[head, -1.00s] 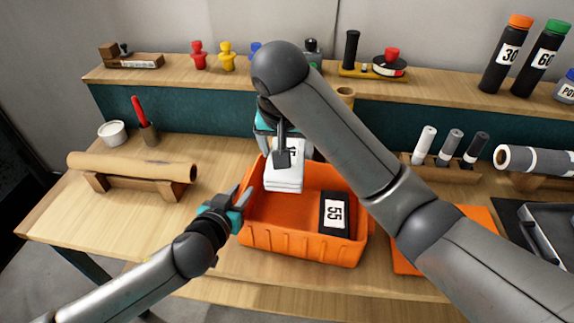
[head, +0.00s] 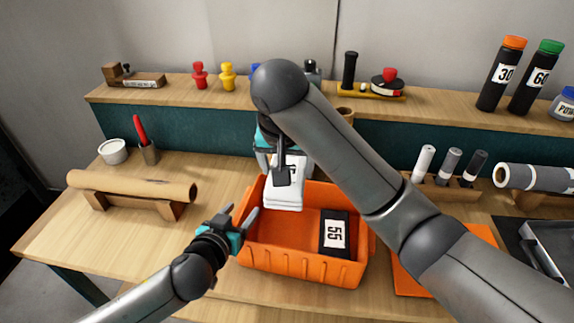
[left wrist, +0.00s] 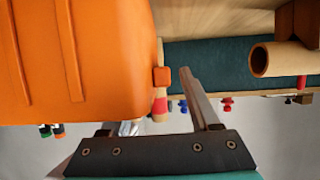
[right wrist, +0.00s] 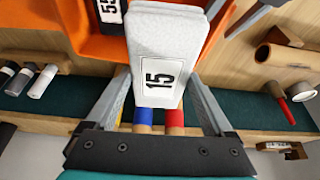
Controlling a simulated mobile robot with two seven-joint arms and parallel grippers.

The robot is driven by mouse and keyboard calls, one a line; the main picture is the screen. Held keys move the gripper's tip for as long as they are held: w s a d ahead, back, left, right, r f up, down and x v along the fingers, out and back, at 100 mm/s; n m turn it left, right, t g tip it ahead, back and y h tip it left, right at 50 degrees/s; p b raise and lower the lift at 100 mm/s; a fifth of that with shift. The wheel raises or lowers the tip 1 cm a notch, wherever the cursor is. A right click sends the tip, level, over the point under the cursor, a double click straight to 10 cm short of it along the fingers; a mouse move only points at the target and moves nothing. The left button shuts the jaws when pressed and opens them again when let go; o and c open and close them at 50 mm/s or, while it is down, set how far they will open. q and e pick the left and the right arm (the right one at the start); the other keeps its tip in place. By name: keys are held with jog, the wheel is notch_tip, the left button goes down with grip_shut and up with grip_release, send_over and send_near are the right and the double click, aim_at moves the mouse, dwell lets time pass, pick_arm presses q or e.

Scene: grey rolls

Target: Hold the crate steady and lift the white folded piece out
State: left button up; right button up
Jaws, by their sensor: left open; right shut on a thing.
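The orange crate (head: 290,262) sits on the workbench. The white folded piece (head: 284,200) is at the crate's far left, with its lower end over the crate's interior. My right gripper (head: 282,172) is shut on it from above; the arm hides part of the grip. In the right wrist view the piece (right wrist: 168,40) shows a label "15" between the fingers. My left gripper (head: 241,212) is open at the crate's left wall. In the left wrist view the crate (left wrist: 90,60) hides much of one finger, so I cannot tell whether it touches the wall.
A black piece labelled "55" (head: 334,234) lies in the crate's right part. A brown roll (head: 130,186) on a stand is at the left, with a white cup (head: 113,151) behind it. Bare bench (head: 60,225) lies at the left. A shelf (head: 215,95) runs behind.

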pick_arm(q)
jog(key=shift+s, duration=0.1)
jog(key=v, duration=1.1)
jog(key=shift+s+a+r, duration=0.15)
jog(key=shift+s, duration=0.2)
